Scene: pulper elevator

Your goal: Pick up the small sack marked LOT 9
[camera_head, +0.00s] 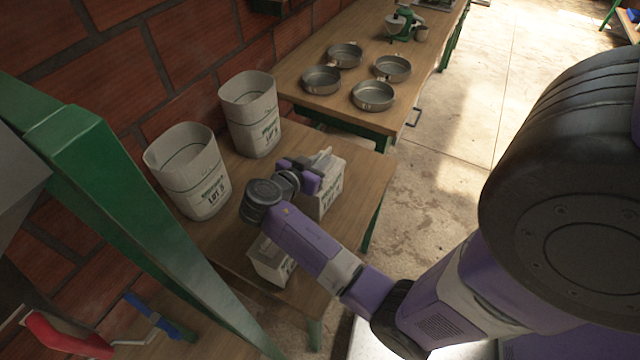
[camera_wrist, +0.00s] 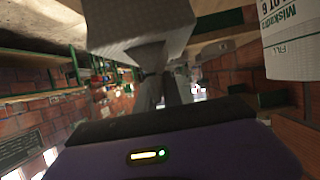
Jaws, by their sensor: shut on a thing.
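A small white sack (camera_head: 329,190) with green print stands at the right side of the low wooden table. Its lot number is too small to read. My gripper (camera_head: 318,165) is at the top of this sack and shut on it. In the wrist view my gripper's fingers (camera_wrist: 155,80) meet the pale sack (camera_wrist: 130,22), which fills the upper middle. Whether its base touches the table is unclear. A second small white sack (camera_head: 268,262) sits at the table's near edge, partly hidden by my arm, its mark unreadable.
Two tall open white sacks stand along the brick wall: a nearer one (camera_head: 190,170) and a farther one (camera_head: 250,115). A labelled one shows in the wrist view (camera_wrist: 292,45). Several metal pans (camera_head: 373,96) sit on the farther bench. A green post (camera_head: 130,190) rises at left.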

